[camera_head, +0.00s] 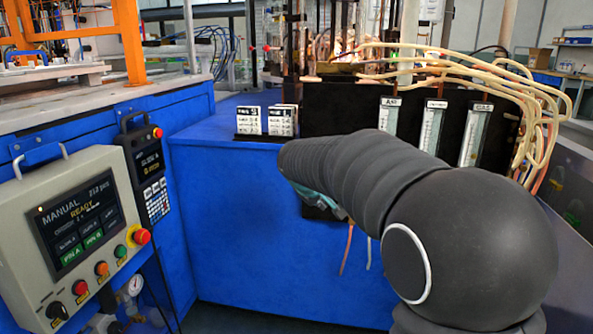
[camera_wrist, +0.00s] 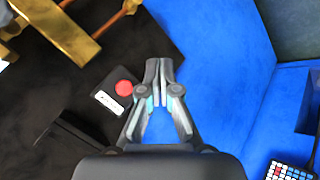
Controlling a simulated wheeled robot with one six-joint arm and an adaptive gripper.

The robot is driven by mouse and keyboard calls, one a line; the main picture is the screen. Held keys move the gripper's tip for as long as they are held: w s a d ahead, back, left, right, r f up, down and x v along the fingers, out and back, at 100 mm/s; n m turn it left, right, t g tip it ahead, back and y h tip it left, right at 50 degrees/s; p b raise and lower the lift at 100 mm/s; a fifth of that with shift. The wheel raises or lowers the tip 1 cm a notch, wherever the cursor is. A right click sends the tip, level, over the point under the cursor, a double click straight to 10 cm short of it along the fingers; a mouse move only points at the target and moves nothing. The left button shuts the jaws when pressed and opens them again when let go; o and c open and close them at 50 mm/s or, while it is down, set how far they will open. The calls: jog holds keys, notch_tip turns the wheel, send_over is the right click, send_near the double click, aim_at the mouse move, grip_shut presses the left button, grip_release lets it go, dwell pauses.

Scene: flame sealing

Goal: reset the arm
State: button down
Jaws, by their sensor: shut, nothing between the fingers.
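My arm reaches forward from the lower right in the head view, over the front of the blue cabinet (camera_head: 230,200). My gripper shows in the wrist view (camera_wrist: 158,70) with its two fingertips together and nothing between them. In the head view the gripper is mostly hidden behind my own arm. In the wrist view the fingertips are over the border between a dark surface (camera_wrist: 50,90) and the blue cabinet surface (camera_wrist: 220,60). A red round button (camera_wrist: 124,88) with a white label is just left of the fingers.
A control panel (camera_head: 75,230) with a screen and buttons stands at the left. A keypad unit (camera_head: 150,170) is beside it. Flow meters (camera_head: 430,128) and yellow hoses (camera_head: 530,85) are behind my arm. White label cards (camera_head: 265,120) stand on the cabinet top. Brass parts (camera_wrist: 75,40) are at upper left.

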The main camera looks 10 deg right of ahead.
jog(key=s+f+m+y+p, duration=0.1)
jog(key=s+m+y, duration=0.1)
jog(key=s, duration=1.6)
jog(key=s+f+m+g+y+p, duration=0.1)
jog(key=s+m, duration=0.3)
jog(key=s, duration=1.5)
jog(key=shift+s+d+f+g+y, duration=0.2)
jog(key=shift+d+f+g+y, duration=0.1)
jog(key=shift+d+f+y, duration=0.25)
